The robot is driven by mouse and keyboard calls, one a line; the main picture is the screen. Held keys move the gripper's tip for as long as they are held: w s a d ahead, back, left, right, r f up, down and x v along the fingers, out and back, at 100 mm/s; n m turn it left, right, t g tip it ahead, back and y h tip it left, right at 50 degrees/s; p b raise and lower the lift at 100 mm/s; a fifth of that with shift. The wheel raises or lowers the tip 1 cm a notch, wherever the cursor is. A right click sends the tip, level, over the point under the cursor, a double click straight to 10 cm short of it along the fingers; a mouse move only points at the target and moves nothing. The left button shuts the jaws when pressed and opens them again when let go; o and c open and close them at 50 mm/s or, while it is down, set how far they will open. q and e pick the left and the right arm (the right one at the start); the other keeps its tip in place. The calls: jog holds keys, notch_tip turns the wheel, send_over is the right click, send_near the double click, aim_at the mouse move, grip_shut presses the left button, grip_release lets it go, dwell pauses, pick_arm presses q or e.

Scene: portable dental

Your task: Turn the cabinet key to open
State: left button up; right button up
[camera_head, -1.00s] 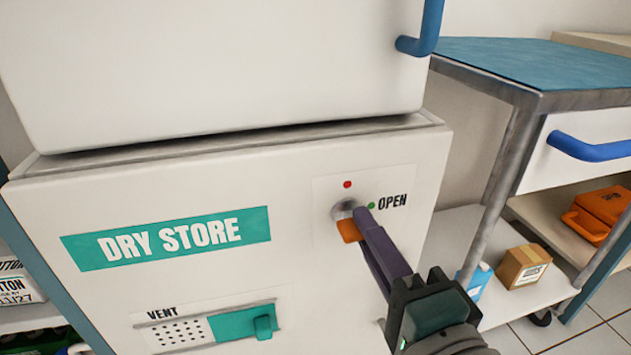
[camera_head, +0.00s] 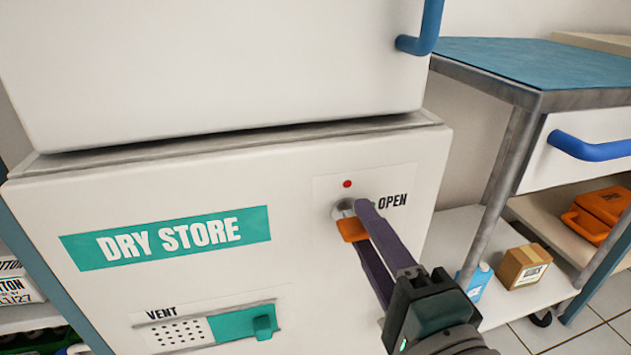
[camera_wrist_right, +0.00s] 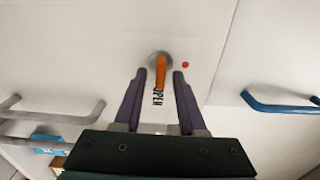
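The key (camera_head: 352,229) has an orange handle and sits in a round silver lock (camera_head: 342,209) on the white cabinet front. A red dot is above the lock, and the word OPEN is to its right. My right gripper (camera_head: 366,231) is at the key with its purple fingers parted. In the right wrist view the orange key (camera_wrist_right: 161,72) lies between the two fingertips of my right gripper (camera_wrist_right: 160,74), with a gap visible on each side. The key points toward the OPEN label there. My left gripper is not in view.
The cabinet front has a green DRY STORE label (camera_head: 168,238) and a vent slider (camera_head: 242,322). A white unit with a blue handle (camera_head: 423,30) stands above. At the right is a blue-topped cart (camera_head: 540,65) with a blue drawer handle (camera_head: 592,148).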

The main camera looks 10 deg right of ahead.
jog(key=s+p, duration=0.1)
jog(key=s, duration=0.9)
jog(key=shift+d+p, duration=0.2)
jog(key=shift+p, duration=0.15)
